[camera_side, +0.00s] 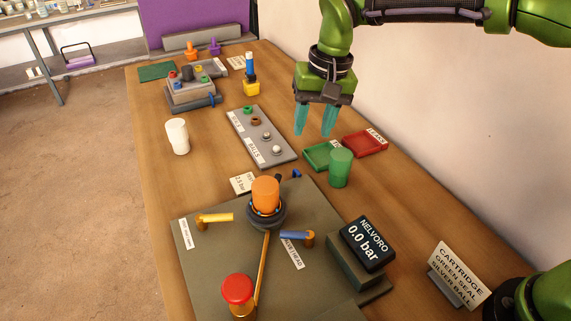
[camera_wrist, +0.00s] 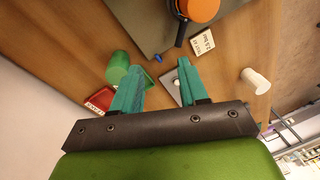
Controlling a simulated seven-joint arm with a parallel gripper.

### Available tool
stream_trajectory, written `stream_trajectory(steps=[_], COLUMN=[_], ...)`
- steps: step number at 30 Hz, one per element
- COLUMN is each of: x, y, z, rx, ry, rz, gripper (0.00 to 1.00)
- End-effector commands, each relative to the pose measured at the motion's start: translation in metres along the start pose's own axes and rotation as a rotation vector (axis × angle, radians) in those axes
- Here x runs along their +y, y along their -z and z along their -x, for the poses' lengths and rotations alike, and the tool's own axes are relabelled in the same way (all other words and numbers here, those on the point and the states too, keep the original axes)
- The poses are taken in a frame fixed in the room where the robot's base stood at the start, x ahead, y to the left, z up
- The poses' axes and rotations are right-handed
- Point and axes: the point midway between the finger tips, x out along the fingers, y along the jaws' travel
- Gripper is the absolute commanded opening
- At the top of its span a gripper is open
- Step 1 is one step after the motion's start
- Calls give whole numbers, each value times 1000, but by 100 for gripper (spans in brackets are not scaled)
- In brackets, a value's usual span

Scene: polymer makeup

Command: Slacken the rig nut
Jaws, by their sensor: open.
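The rig is a grey-green base plate (camera_side: 205,275) on the wooden table. An orange cylinder (camera_side: 265,190) stands upright on it, set in a dark collar (camera_side: 267,216) that looks like the rig nut. In the wrist view the orange cylinder (camera_wrist: 203,8) is at the top edge, with the dark collar (camera_wrist: 181,10) partly visible. My gripper (camera_side: 313,134) is open and empty, above the table behind and to the right of the rig, apart from everything. In the wrist view its teal fingers (camera_wrist: 159,66) are spread.
A red-capped post (camera_side: 237,290), yellow lever (camera_side: 216,217), blue lever (camera_side: 297,236) and gauge reading 0.0 bar (camera_side: 365,243) surround the collar. A green cylinder (camera_side: 340,168), red tray (camera_side: 366,143), parts strip (camera_side: 246,127) and white cup (camera_side: 177,136) stand behind.

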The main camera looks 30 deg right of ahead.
Motion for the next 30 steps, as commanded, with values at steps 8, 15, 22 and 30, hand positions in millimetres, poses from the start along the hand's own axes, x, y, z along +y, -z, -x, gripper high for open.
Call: stream_trajectory(steps=[8, 15, 22, 30], x=[-64, -65, -61, -56], y=[12, 9, 8, 6], z=[-21, -8, -45, -104], rx=[-8, -20, -20, -20], ry=[-84, -93, -94, -92], rz=[-215, -361, -359, -359], gripper=[43, 43, 43, 43])
